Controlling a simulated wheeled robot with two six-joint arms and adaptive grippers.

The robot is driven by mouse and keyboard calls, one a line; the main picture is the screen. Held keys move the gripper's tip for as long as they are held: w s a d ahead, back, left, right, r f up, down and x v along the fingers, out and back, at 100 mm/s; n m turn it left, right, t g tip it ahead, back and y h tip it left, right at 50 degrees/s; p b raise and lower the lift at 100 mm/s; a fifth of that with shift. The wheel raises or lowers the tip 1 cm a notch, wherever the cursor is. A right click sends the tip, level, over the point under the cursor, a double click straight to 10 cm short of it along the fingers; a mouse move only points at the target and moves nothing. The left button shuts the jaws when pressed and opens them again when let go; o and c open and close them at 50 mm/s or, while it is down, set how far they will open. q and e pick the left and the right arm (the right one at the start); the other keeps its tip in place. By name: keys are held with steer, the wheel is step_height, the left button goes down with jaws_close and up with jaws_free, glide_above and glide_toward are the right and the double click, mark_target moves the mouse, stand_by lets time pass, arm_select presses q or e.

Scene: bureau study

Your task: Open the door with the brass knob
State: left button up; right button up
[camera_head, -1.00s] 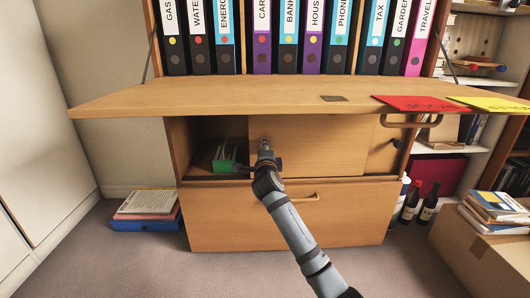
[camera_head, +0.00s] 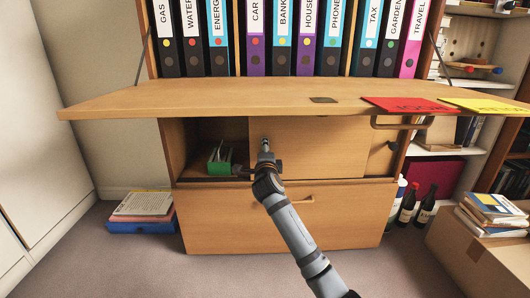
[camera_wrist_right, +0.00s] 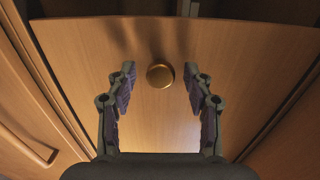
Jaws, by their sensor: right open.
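The brass knob (camera_wrist_right: 160,76) is a round disc on a plain wooden door panel (camera_wrist_right: 100,50) in the right wrist view. My right gripper (camera_wrist_right: 161,78) is open, with one finger on each side of the knob and a gap to each. In the head view my right gripper (camera_head: 265,150) is up against the left part of the door panel (camera_head: 320,148), below the desk flap, and hides the knob. An open compartment lies left of the panel, with a green box (camera_head: 219,168) of cards in it. My left gripper is in no view.
The lowered desk flap (camera_head: 220,97) overhangs the door. A dark knob (camera_head: 392,146) is at the right of the cabinet. A drawer (camera_head: 230,225) is below. A red folder (camera_head: 410,105) lies on the flap. Bottles and a cardboard box (camera_head: 470,255) stand at right.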

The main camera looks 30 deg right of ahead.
steer(key=v, duration=1.2)
